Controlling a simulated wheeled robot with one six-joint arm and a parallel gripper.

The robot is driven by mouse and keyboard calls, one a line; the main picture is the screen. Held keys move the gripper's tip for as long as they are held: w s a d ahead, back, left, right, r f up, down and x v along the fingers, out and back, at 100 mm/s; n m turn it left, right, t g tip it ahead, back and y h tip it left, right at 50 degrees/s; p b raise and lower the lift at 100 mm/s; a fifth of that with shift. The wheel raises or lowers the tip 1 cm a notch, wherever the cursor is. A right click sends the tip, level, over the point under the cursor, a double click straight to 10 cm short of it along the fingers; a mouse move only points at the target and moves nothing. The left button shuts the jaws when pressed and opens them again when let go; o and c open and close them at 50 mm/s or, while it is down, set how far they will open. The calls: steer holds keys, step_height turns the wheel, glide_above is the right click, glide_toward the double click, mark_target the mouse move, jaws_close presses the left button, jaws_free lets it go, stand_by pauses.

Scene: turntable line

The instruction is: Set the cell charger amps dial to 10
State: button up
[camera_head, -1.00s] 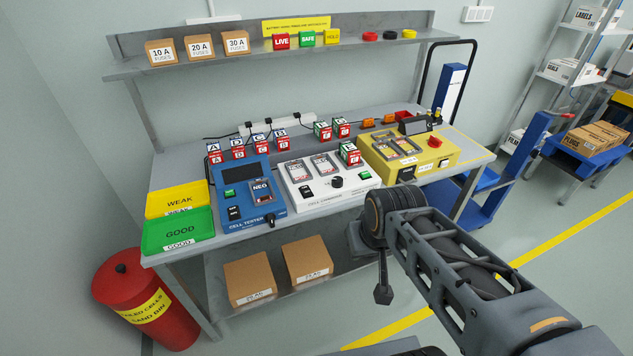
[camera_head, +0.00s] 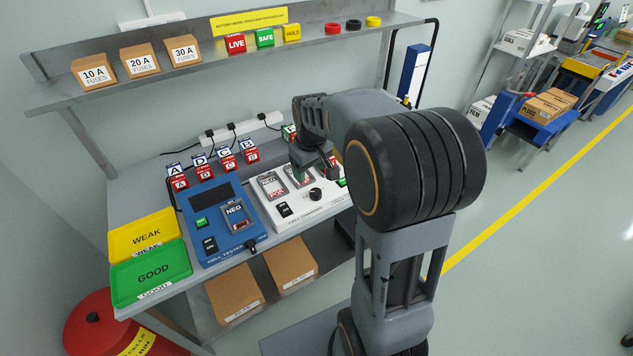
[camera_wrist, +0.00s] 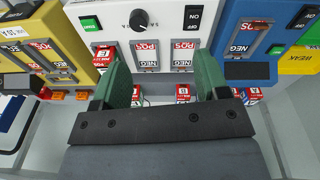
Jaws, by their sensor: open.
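The cell charger (camera_head: 299,208) is a white box on the bench with a black round dial (camera_head: 316,194), a black on/off switch and two cell slots. In the wrist view the charger (camera_wrist: 168,17) is upside down at the top, and its dial (camera_wrist: 139,19) sits left of centre with a pointer mark too small to read. My gripper (camera_head: 322,168) hangs over the charger's back part. In the wrist view my gripper (camera_wrist: 163,72) is open, its two green fingers apart with nothing between them. The dial lies beyond the fingertips, untouched.
The blue cell tester (camera_head: 216,222) stands left of the charger, holding one cell. The yellow unit (camera_wrist: 45,45) is on its other side. Lettered cells (camera_head: 203,170) stand behind. Green (camera_head: 152,276) and yellow trays (camera_head: 140,236) lie at the bench's left end. A shelf (camera_head: 205,55) runs above.

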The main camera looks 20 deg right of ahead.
steer(key=n+g+p, duration=0.1)
steer(key=p, duration=0.1)
glide_above(316, 191)
step_height(316, 191, down, 4)
step_height(316, 191, down, 14)
steer(key=p, duration=0.2)
steer(key=shift+r+p, duration=0.15)
steer(key=shift+p, duration=0.15)
steer(key=shift+c, duration=0.3)
steer(key=c, duration=0.9)
steer(key=shift+o, duration=0.2)
